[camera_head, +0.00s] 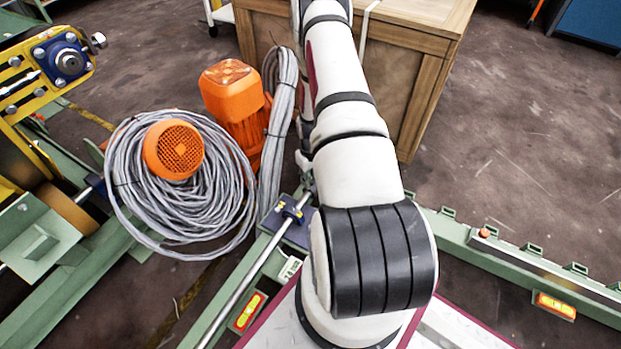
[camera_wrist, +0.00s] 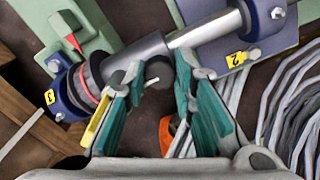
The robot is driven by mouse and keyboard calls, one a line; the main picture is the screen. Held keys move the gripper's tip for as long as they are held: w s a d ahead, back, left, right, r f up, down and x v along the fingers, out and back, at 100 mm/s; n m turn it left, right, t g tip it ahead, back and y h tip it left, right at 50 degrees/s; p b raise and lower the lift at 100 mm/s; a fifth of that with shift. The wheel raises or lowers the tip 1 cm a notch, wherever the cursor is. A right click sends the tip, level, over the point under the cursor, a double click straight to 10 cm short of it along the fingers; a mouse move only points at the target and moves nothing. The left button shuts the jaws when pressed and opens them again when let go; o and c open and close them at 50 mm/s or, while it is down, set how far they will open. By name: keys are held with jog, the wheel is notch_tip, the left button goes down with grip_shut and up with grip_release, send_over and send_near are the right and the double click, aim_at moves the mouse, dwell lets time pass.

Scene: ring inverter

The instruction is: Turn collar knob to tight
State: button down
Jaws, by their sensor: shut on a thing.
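In the wrist view a dark grey collar (camera_wrist: 128,62) sits on a steel shaft (camera_wrist: 210,28). A short round grey knob (camera_wrist: 158,71) sticks out from the collar. My gripper (camera_wrist: 160,78) has its teal-padded fingers on both sides of the knob and is shut on it. The fingers hide parts of the collar and the knob's sides. A red wedge (camera_wrist: 74,42) stands on the green plate nearby. In the head view my arm hides the gripper and the knob.
Blue shaft mounts carry yellow number tags, one at the right (camera_wrist: 278,12) and one at the left (camera_wrist: 55,105). A coil of grey cable (camera_head: 120,180), orange motors (camera_head: 232,90) and a wooden crate (camera_head: 410,60) stand near my arm. Floor at the right is mostly clear.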

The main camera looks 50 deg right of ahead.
jog(key=shift+w, duration=0.1)
jog(key=c, duration=1.3)
grip_release()
notch_tip(320, 180, up, 12)
jog(key=shift+r, duration=0.1)
